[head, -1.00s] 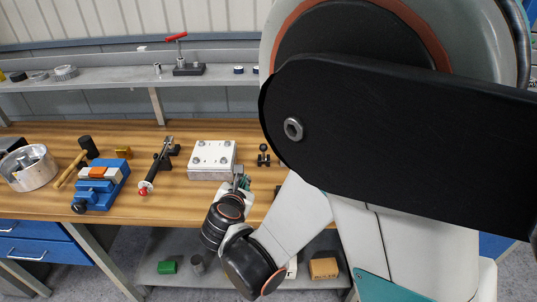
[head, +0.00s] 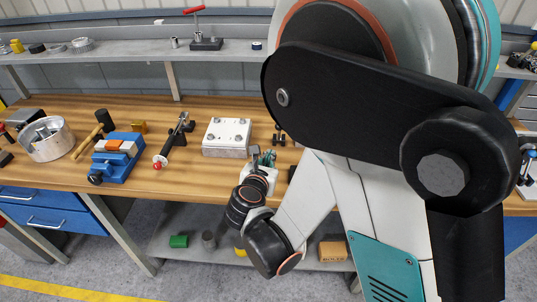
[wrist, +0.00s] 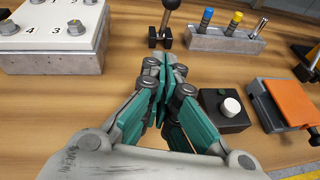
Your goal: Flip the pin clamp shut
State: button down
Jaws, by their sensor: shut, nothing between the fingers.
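No label marks the pin clamp. A small black stand with an upright lever and round knob (wrist: 167,22) is straight ahead of my fingertips in the wrist view; it also shows in the head view (head: 279,136). A long clamp with a red tip (head: 173,142) lies left of the white plate. I cannot tell which one is meant. My gripper (wrist: 161,68) is shut and empty over the bench, in front of the black stand and apart from it. It also shows in the head view (head: 263,158).
The white bolted plate (head: 226,137) is left of my gripper. A black box with a white button (wrist: 228,112) is close on the right, with an orange-topped fixture (wrist: 291,106) beyond. A rack (wrist: 226,41) stands behind. Bare wood lies around the fingers.

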jog(key=b+x, duration=0.1)
jog(key=x, duration=0.4)
jog(key=shift+w+d+f, duration=0.15)
jog(key=shift+w+f, duration=0.05)
jog(key=shift+f, duration=0.05)
jog(key=w, duration=0.1)
jog(key=w+r, duration=0.1)
jog(key=w+b, duration=0.1)
jog(key=shift+d+r, duration=0.15)
jog(key=shift+d, duration=0.2)
jog(key=shift+w+r, duration=0.2)
jog(key=shift+w, duration=0.2)
jog(key=shift+r, duration=0.15)
